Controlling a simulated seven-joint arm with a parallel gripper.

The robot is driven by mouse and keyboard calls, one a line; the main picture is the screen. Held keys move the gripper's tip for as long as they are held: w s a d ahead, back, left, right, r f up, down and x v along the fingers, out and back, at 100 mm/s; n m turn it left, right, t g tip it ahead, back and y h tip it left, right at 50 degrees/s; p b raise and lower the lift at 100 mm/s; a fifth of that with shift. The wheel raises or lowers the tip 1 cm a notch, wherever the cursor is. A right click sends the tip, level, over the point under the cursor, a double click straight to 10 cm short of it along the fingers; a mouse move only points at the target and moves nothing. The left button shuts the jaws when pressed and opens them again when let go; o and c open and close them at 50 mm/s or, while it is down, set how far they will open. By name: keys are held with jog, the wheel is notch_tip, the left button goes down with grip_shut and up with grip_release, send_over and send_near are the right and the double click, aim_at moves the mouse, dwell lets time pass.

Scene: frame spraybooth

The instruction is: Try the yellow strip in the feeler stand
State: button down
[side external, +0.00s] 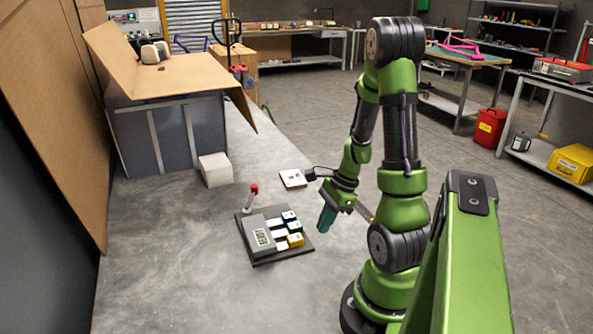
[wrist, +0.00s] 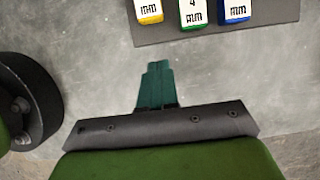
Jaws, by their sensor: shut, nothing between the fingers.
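The feeler stand (side external: 262,258) is a dark plate on the grey table, with a grey box (side external: 262,237) carrying a small display. The yellow strip (side external: 295,240) shows as a white-labelled, yellow-edged piece at the stand's near right corner. In the wrist view the yellow piece (wrist: 149,13) is at the top left, its label reading "mm" and its upper part cut off. Beside it are a green piece (wrist: 193,16), labelled "4 mm", and a blue piece (wrist: 236,12). My gripper (side external: 325,222) has teal fingers, shut and empty, to the right of the stand. Its fingertips (wrist: 157,66) are apart from the pieces.
A white lever with a red tip (side external: 254,188) stands at the stand's back left. A white card (side external: 293,178) lies behind the stand, and a white block (side external: 215,170) is further left. The table left of the stand is clear.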

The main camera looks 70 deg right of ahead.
aim_at(300, 235)
jog(key=shift+w+a, duration=0.9)
jog(key=shift+w, duration=0.1)
jog(key=shift+w+a, duration=0.45)
jog(key=shift+w+a, duration=0.1)
jog(key=shift+w+a, duration=0.55)
jog(key=shift+w, duration=0.05)
